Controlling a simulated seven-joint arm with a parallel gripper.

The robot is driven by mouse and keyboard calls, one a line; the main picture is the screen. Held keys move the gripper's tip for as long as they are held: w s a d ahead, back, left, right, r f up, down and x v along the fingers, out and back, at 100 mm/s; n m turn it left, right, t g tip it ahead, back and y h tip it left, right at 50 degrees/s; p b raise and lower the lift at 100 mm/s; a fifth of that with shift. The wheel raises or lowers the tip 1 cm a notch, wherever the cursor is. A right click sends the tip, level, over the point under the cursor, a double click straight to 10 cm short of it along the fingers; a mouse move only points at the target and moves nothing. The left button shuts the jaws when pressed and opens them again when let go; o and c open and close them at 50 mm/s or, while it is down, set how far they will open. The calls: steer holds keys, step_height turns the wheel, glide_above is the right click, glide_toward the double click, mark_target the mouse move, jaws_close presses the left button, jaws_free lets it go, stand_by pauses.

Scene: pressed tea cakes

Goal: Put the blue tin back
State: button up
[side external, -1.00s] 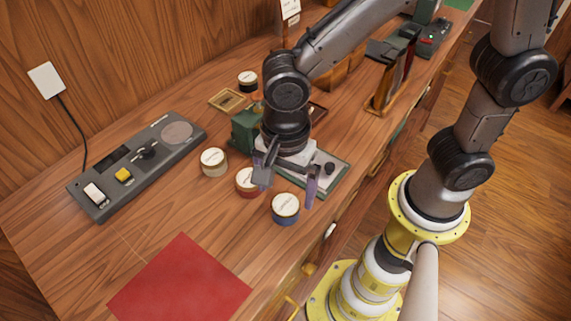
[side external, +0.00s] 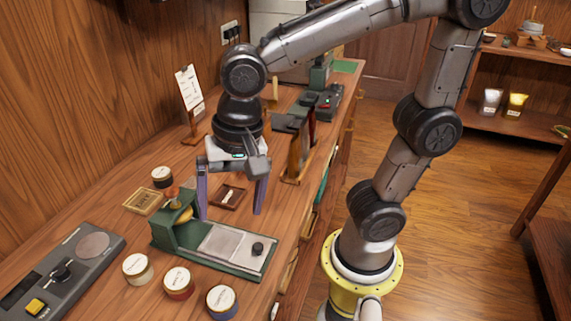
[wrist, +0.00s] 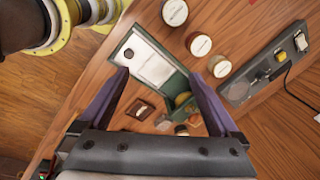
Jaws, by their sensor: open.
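The blue tin (side external: 221,303) with a white lid stands upright on the wooden counter near its front edge, at the end of a row of three tins. It also shows at the top of the wrist view (wrist: 175,12). The red tin (side external: 179,283) stands beside it, then the cream tin (side external: 137,269). My gripper (side external: 230,215) is open and empty, raised above the counter behind the green press (side external: 235,265), well apart from the tins. In the wrist view its fingers (wrist: 156,74) point toward the press.
A grey control panel (side external: 62,272) with a yellow button lies at the left. A small wooden tray (side external: 239,189), a brass frame (side external: 144,201) and a dark jar (side external: 162,175) are around the press. A card stand (side external: 189,95) and a wooden rack (side external: 299,160) stand farther back.

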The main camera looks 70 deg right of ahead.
steer(key=s+d+r+n+t+h, duration=0.1)
steer(key=s+d+n+t, duration=0.2)
steer(key=s+d+n, duration=0.3)
steer(key=shift+d+r+n+t, duration=0.4)
steer(key=shift+d+n, duration=1.8)
steer(key=shift+d, duration=0.65)
steer(key=shift+s, duration=0.1)
